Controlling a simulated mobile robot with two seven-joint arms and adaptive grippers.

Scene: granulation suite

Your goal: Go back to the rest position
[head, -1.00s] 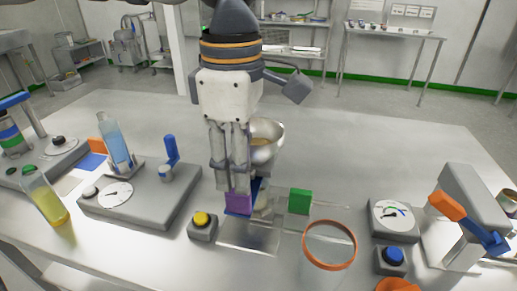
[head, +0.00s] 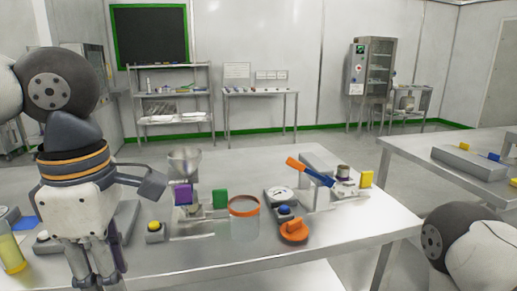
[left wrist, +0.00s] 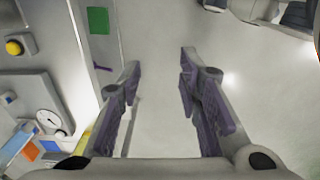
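My right arm shows at the lower right in the head view, as a rounded white and dark joint. My right gripper is out of the frames.
A purple block (head: 183,194) stands near a metal funnel (head: 184,162), with a green block (head: 220,199) beside it. A yellow liquid bottle (head: 11,253) is at left.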

